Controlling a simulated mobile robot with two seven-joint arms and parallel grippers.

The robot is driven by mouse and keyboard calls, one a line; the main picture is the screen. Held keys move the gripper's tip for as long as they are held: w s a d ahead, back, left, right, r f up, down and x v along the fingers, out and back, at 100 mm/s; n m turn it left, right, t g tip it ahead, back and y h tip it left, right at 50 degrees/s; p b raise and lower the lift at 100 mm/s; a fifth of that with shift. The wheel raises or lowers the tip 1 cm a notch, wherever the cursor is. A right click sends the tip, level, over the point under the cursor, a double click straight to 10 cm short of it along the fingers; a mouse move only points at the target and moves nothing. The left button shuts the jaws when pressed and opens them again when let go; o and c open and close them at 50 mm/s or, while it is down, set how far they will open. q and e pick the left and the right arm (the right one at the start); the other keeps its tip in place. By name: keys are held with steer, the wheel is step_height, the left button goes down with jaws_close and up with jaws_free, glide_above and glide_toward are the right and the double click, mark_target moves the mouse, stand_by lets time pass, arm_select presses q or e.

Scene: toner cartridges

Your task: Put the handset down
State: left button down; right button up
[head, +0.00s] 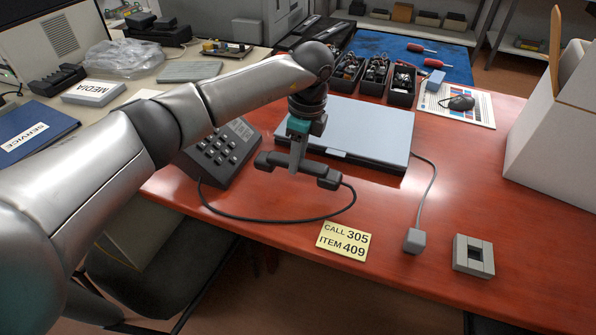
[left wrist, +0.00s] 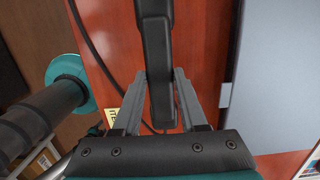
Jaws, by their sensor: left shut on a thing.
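The dark grey handset (head: 327,179) is in my left gripper (head: 297,164), which is shut on its middle. It lies roughly level, to the right of the phone base (head: 222,152) and in front of the closed silver laptop. I cannot tell how far it is above the red desk. Its black cord loops over the desk to the phone base. In the left wrist view the handset (left wrist: 157,50) runs lengthwise between the two fingers of my left gripper (left wrist: 163,88). The phone base has dark keys and a small display; its left part is hidden by my arm. My right gripper is not seen.
The laptop (head: 375,133) lies behind the handset, its cable leading to a grey block (head: 414,241). A yellow note (head: 344,241) reads "CALL 305 ITEM 409". A grey square part (head: 473,256) is at right front. Black bins (head: 375,75) stand behind.

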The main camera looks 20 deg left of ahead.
arm_select(q)
step_height(320, 180, down, 3)
steer(key=shift+r+b, duration=0.15)
steer(key=shift+b, duration=0.25)
steer(key=shift+f, duration=0.6)
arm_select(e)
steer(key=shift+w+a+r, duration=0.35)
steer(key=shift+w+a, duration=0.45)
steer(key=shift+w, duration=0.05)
arm_select(q)
steer(key=shift+f, duration=0.2)
steer(key=shift+c, duration=2.2)
jaws_free()
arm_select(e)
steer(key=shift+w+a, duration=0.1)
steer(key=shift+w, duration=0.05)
arm_select(q)
steer(key=shift+r, duration=0.1)
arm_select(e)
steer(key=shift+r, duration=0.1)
